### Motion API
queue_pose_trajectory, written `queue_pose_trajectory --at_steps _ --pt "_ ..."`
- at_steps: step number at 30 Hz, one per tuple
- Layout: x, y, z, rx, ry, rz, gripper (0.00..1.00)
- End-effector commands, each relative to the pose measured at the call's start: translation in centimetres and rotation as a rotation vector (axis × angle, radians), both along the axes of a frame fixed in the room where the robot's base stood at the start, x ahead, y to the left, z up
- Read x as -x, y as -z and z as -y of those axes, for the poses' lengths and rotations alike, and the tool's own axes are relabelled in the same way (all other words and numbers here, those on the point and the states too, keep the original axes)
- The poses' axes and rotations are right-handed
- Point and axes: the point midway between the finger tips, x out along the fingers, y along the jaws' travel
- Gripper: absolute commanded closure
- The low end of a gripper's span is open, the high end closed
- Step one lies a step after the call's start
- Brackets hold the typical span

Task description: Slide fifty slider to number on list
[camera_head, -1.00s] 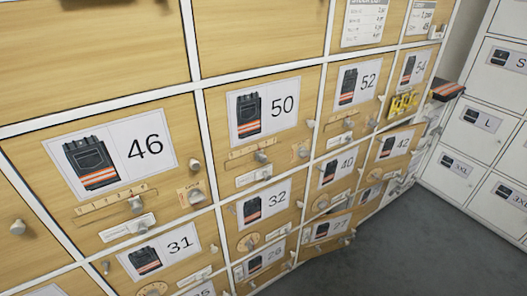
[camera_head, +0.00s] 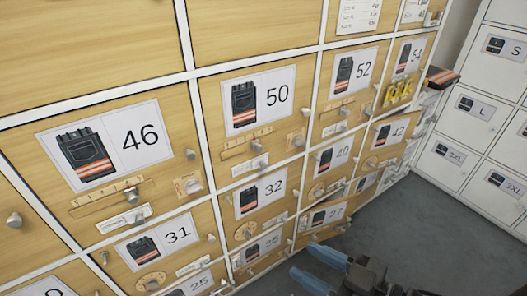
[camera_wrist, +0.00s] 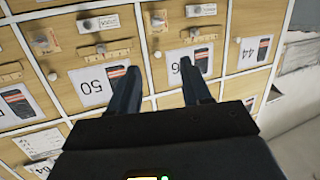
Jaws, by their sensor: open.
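The door marked 50 (camera_head: 257,98) is near the middle of the head view. Its slider is a wooden scale strip (camera_head: 238,141) with a grey knob (camera_head: 257,147) toward its right end. In the wrist view, which is upside down, the 50 label (camera_wrist: 95,86) is left of my fingers and its slider knob (camera_wrist: 101,48) shows above it. A printed list (camera_head: 358,15) is at the top, partly cut off, its text too small to read. My gripper (camera_head: 308,262) is at the bottom of the head view, below and right of the slider, open and empty.
Door 46 (camera_head: 100,147) has a similar slider, and door 52 (camera_head: 352,70) stands to the right. A low door marked 27 (camera_head: 322,218) looks ajar. Grey floor (camera_head: 400,225) is clear.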

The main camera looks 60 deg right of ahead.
Motion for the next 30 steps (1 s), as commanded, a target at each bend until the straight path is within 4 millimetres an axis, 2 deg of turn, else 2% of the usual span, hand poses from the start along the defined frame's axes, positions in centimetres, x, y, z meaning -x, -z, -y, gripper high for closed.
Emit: queue_pose_trajectory --at_steps 1,9,15,21,26,30 --pt "-1.8 0.2 1.5 0.009 0.026 0.025 0.52" --pt "-9.9 1.0 10.1 0.023 0.175 0.115 0.52" --pt "-14.3 0.2 15.5 0.005 0.273 0.172 0.52" --pt "-16.0 -0.4 17.8 -0.008 0.313 0.197 0.52" --pt "-17.3 -0.4 18.4 -0.009 0.314 0.198 0.52" --pt "-19.3 -0.5 19.2 -0.009 0.312 0.199 0.52"
